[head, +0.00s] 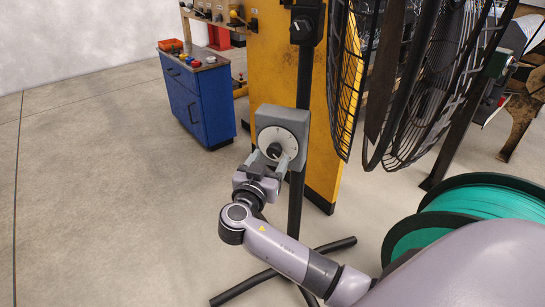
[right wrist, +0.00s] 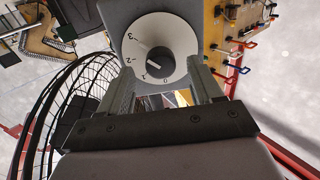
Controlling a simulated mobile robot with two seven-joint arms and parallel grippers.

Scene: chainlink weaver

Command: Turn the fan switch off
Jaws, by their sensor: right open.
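The fan switch is a grey box (head: 291,120) on the fan's black stand, with a round white dial (right wrist: 150,28) and a black knob (right wrist: 159,59). Contact with the dial cannot be told. My left gripper is out of view.
The fan's black wire cage (head: 345,80) stands right of the switch. A yellow panel (head: 270,60) is behind the stand, whose black legs (head: 245,288) spread below. A green spool (head: 480,205) is at right, a blue cabinet (head: 200,100) at left. The left floor is clear.

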